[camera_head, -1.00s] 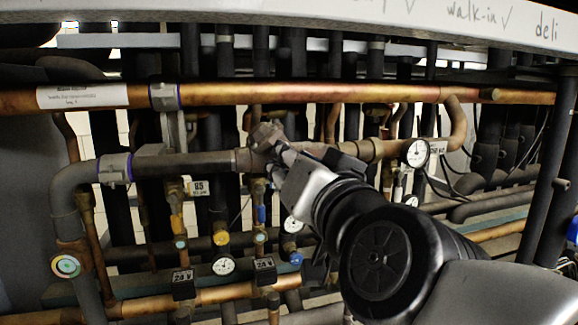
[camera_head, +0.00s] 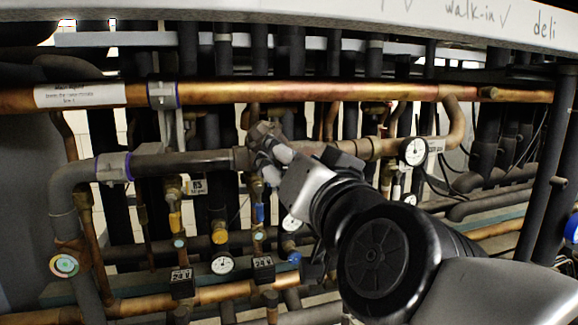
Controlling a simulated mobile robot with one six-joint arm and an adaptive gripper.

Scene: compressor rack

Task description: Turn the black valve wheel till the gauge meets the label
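My gripper (camera_head: 264,146) is at the dark fitting on the upper horizontal pipe, left of the picture's middle. Its fingers overlap the fitting, and I cannot tell whether they touch or hold anything. I cannot make out a black valve wheel; my gripper and arm hide part of the pipework there. A round white gauge (camera_head: 413,151) with a dark needle is on the right end of that pipe. A small white label (camera_head: 435,146) is just right of it; its print and the needle's reading are too small to read surely.
Copper pipe (camera_head: 330,93) runs across above my gripper, with a white paper tag (camera_head: 80,95) at left. Other gauges (camera_head: 222,265) and black boxes (camera_head: 181,282) sit lower among crowded pipes. A pale beam (camera_head: 300,13) crosses the top. Dark vertical pipes (camera_head: 530,160) stand at right.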

